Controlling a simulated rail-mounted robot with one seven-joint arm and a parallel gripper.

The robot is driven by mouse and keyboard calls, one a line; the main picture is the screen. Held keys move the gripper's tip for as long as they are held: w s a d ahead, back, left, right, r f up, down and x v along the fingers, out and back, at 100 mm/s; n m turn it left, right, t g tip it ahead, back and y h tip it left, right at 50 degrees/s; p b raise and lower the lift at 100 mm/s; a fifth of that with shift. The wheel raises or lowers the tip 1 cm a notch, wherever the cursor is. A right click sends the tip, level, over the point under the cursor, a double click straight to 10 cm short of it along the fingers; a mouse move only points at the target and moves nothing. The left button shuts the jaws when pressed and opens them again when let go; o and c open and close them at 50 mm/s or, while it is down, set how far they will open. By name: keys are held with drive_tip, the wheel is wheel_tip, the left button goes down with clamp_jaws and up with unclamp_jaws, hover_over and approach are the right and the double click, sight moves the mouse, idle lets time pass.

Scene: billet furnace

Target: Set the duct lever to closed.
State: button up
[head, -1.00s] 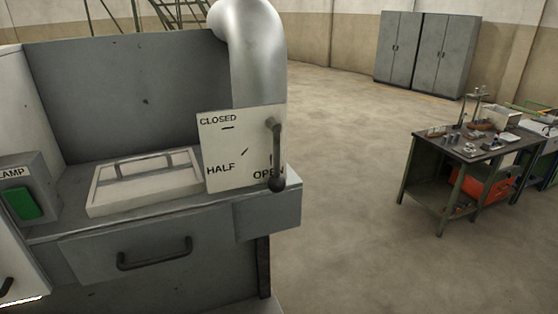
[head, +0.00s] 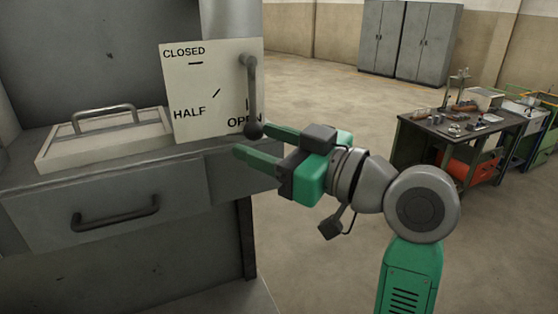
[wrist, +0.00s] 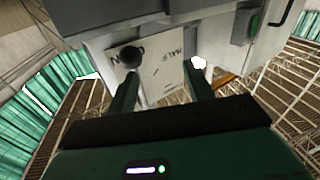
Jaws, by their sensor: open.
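The duct lever (head: 251,95) is a dark grey bar with a round knob at its lower end. It hangs straight down on the right side of a white plate (head: 212,88) marked CLOSED, HALF and OPEN, with the knob by OPEN. My gripper (head: 252,143) has green fingers, open, pointing left at the lever's knob. The knob (wrist: 131,57) shows in the wrist view close to the left fingertip, with the plate behind it. I cannot tell whether the fingers touch the knob.
A white lid with a handle (head: 105,138) lies on the grey furnace bench left of the plate. A drawer with a dark handle (head: 115,214) is below. A workbench with tools (head: 462,128) and grey cabinets (head: 408,40) stand back right, with open floor between.

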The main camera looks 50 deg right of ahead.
drive_tip(key=s+d+f+y, duration=0.1)
drive_tip(key=s+d, duration=0.3)
drive_tip(key=d, duration=0.1)
drive_tip(key=w+a+p, duration=0.1)
drive_tip(key=w, duration=0.6)
drive_tip(key=shift+w+a+n, duration=0.15)
drive_tip(key=shift+w+n, duration=0.25)
clamp_jaws()
